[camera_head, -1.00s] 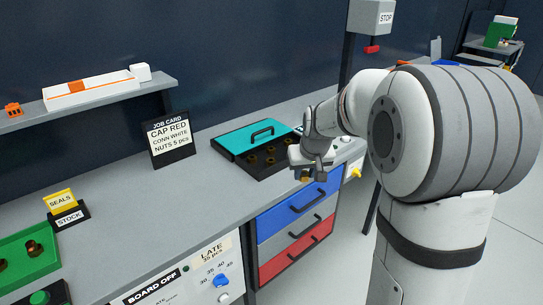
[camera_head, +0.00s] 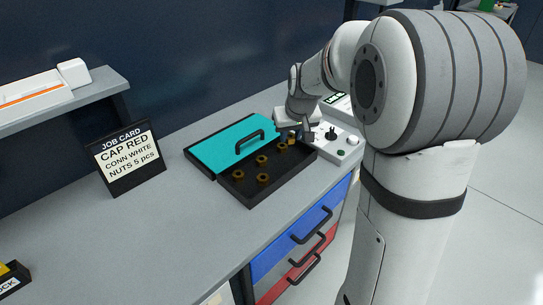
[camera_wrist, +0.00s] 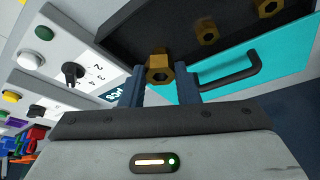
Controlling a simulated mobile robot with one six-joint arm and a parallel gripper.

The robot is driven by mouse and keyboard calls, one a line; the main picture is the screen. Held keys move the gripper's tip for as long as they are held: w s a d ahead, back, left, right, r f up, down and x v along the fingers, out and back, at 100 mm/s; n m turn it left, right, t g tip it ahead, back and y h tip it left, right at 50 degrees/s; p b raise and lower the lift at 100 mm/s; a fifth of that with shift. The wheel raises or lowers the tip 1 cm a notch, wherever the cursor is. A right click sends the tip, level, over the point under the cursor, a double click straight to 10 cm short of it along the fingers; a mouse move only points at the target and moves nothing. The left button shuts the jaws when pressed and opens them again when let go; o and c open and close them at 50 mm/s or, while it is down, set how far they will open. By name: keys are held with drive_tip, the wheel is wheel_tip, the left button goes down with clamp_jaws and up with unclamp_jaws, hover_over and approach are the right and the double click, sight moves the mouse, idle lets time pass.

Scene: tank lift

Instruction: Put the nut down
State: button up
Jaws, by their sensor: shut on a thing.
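My gripper (camera_head: 296,134) is shut on a brass hex nut, which shows between the fingers in the wrist view (camera_wrist: 160,66). The gripper points down over the far right part of the black tray (camera_head: 251,200). I cannot tell whether the held nut touches the tray floor. Several other brass nuts lie in the tray, such as one at the near left (camera_head: 238,175) and one closer to the middle (camera_head: 261,160). In the wrist view a tray nut (camera_wrist: 207,34) sits apart from the held one. The teal lid (camera_head: 215,150) with a black handle lies behind the tray.
A control panel (camera_head: 347,152) with knobs and buttons stands close right of the tray. The job card (camera_head: 125,160) reads cap red, conn white, nuts 5 pcs. Coloured drawers (camera_head: 290,238) are below the bench. The bench (camera_head: 165,225) left of the tray is clear.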

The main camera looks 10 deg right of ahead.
sight(287, 164)
wheel_tip(287, 164, down, 9)
drive_tip(key=shift+a+r, duration=0.1)
drive_tip(key=shift+r, duration=0.1)
drive_tip(key=shift+s, duration=0.15)
drive_tip(key=o, duration=1)
drive_tip(key=shift+f, duration=0.1)
drive_tip(key=shift+c, duration=0.2)
